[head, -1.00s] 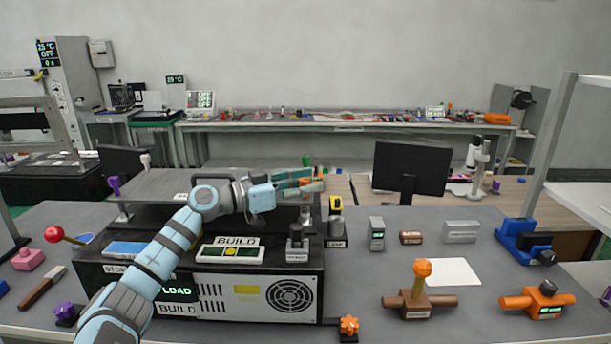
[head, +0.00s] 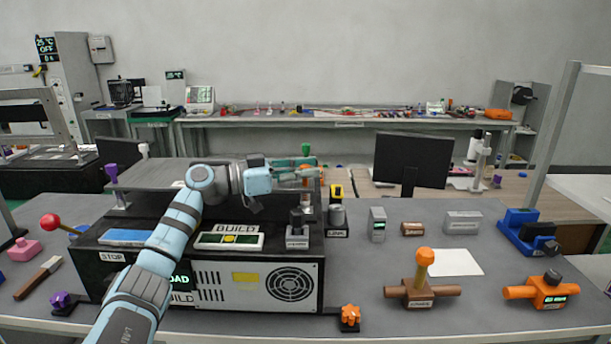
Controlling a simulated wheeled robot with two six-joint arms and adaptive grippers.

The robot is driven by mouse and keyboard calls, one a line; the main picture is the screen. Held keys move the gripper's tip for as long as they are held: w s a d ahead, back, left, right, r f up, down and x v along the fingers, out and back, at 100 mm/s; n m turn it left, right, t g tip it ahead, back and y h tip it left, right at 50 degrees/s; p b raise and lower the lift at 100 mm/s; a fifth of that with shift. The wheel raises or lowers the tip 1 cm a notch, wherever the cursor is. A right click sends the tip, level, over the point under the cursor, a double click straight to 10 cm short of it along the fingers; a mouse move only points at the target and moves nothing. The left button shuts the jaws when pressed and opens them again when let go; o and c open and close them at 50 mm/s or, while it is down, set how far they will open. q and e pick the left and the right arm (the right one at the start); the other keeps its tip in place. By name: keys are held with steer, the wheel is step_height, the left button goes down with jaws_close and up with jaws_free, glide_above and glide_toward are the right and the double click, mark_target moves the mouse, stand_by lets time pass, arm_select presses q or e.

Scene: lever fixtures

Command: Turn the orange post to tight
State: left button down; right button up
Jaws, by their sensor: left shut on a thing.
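My left gripper (head: 296,170) reaches over the right rear of the dark console. It is shut on a small orange post (head: 305,172), which shows only in part between its teal fingers. A grey stem (head: 307,198) stands below the fingers. The fingers hide most of the post, and no mark of its setting can be read. A larger orange-topped post (head: 424,258) stands upright on a brown cross-shaped fixture (head: 418,292) at the right, apart from my gripper. My right gripper is not in view.
The dark console (head: 265,285) carries a BUILD panel (head: 230,240) and a black-knobbed fixture (head: 297,232). An orange star knob (head: 349,316) and an orange valve (head: 548,291) stand on the grey table. A black monitor (head: 412,160) stands behind.

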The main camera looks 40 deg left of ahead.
arm_select(q)
steer(key=c, duration=1.5)
jaws_free()
steer(key=shift+o, duration=0.2)
steer(key=v, duration=0.7)
steer(key=shift+s, duration=0.25)
steer(key=shift+w+a, duration=0.1)
